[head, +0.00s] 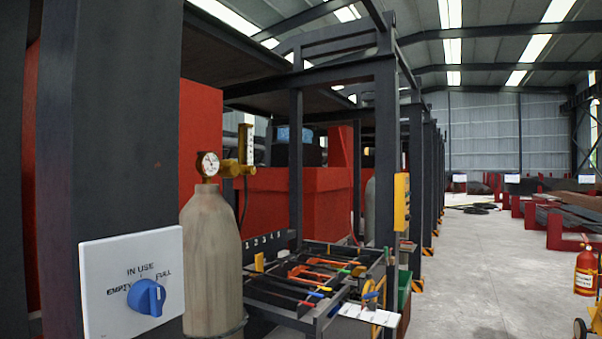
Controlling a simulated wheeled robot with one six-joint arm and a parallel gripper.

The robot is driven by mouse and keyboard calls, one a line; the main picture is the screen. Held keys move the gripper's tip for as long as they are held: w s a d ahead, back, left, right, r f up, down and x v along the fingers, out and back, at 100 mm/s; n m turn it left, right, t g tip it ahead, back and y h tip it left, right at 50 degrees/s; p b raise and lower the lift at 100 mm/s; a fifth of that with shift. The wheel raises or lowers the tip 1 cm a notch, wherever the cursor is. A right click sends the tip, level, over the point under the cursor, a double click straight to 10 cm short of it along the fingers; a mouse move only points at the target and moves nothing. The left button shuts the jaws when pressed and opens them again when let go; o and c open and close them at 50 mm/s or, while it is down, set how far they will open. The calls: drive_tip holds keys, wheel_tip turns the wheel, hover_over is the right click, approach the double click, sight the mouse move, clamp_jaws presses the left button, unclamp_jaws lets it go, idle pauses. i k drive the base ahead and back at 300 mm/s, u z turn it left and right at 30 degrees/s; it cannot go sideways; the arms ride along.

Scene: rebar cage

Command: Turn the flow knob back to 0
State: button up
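A grey gas cylinder (211,262) stands upright behind a dark post. A brass regulator (232,168) sits at its top, with a round white-faced gauge (208,164) and an upright flow tube (248,144) with a scale. The flow knob cannot be made out for certain on this brasswork, and the flow reading is too small to read. A white panel (105,280) on the post carries a blue knob (147,297) with the words EMPTY, IN USE and FULL; no 0 shows there. My gripper is not in view.
A rack of tools (310,275) with numbered slots stands right of the cylinder, among dark steel posts. The dark post (110,130) fills the left side. A red fire extinguisher (586,270) stands far right. The concrete floor (470,265) between is mostly clear.

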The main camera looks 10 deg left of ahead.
sight(250, 169)
drive_tip(key=i, duration=0.65)
drive_tip(key=u, duration=0.75)
drive_tip(key=i, duration=0.5)
drive_tip(key=u, duration=0.45)
